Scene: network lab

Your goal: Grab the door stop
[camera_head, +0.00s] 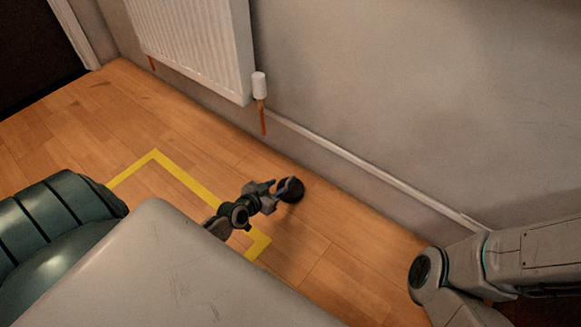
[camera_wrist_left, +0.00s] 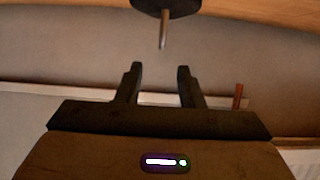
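The door stop (camera_head: 291,189) is a dark round piece on the wooden floor near the wall in the head view. In the left wrist view, where the floor is at the top, it shows as a dark disc (camera_wrist_left: 167,5) with a thin metal rod (camera_wrist_left: 164,30). My left gripper (camera_head: 273,193) is right beside it in the head view. In the left wrist view the left gripper (camera_wrist_left: 160,72) is open, with two dark fingers apart and nothing between them. The rod's end lies just beyond the fingertips. My right gripper is not in view.
A white radiator (camera_head: 195,45) with a valve (camera_head: 259,86) and copper pipe hangs on the grey wall (camera_head: 400,100). A skirting board runs along the wall behind the door stop. Yellow tape (camera_head: 190,180) marks the floor. The floor around the door stop is clear.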

